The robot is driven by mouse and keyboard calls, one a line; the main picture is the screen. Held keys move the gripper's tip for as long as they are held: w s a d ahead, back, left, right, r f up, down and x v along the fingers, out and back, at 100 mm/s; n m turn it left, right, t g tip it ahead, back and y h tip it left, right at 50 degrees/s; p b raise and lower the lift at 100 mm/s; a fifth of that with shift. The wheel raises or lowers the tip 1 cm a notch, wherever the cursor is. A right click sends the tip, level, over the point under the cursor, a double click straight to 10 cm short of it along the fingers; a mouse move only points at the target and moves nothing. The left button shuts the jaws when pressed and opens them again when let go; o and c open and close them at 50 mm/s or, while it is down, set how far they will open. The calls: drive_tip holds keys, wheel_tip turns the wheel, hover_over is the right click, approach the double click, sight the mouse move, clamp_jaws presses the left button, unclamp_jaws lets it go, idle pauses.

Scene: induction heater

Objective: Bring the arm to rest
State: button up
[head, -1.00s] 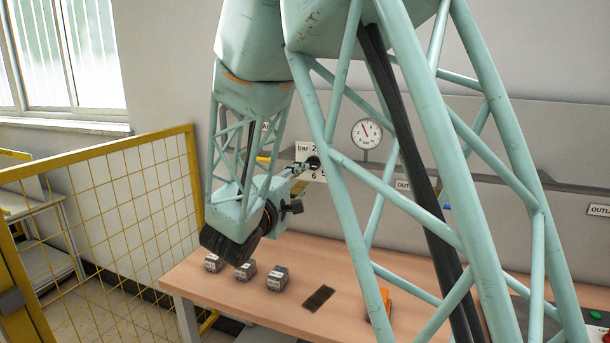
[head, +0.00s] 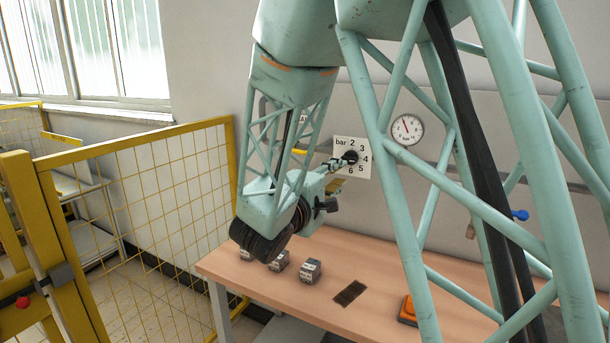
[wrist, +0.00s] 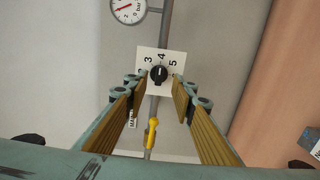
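My arm reaches over the workbench (head: 385,285) toward the wall in the head view. My gripper (head: 343,163) is in front of the white dial plate marked in bar. In the wrist view my gripper (wrist: 153,98) has its two fingers well apart with nothing between the pads. The black knob (wrist: 159,75) on the dial plate (wrist: 172,60) shows beyond the fingertips, between them in the picture. I cannot tell the exact gap between fingertips and knob.
A round pressure gauge (head: 407,129) is on the wall right of the dial. A yellow valve handle (wrist: 151,132) shows in the wrist view. Several small grey blocks (head: 310,271) and an orange item (head: 407,310) are on the bench. A yellow mesh fence (head: 150,190) stands left.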

drive_tip(key=s+d+r+m+g+h, duration=0.35)
drive_tip(key=s+d+g, duration=0.25)
drive_tip(key=s+d, duration=0.7)
drive_tip(key=s+d+f+m+g+y, duration=0.1)
drive_tip(key=s+d+m+g, duration=0.2)
drive_tip(key=s, duration=0.5)
drive_tip(key=s+d+f+m+g+y, duration=0.1)
drive_tip(key=s+d+f+g, duration=0.1)
drive_tip(key=s+d, duration=0.5)
drive_tip(key=s+a+f+m+g+y, duration=0.1)
drive_tip(key=s+a+f+y, duration=0.15)
drive_tip(key=s, duration=0.55)
drive_tip(key=s+a+f+m+g+y, duration=0.1)
drive_tip(key=s+a+g+y, duration=0.15)
drive_tip(key=s, duration=0.65)
drive_tip(key=s+a+m+t+y, duration=0.1)
drive_tip(key=s+a+t+y, duration=0.2)
drive_tip(key=a, duration=0.9)
drive_tip(key=shift+s+a+r+m+y+p, duration=0.35)
drive_tip(key=shift+s+y, duration=1.4)
drive_tip(key=shift+s, duration=0.2)
drive_tip(key=shift+t, duration=0.25)
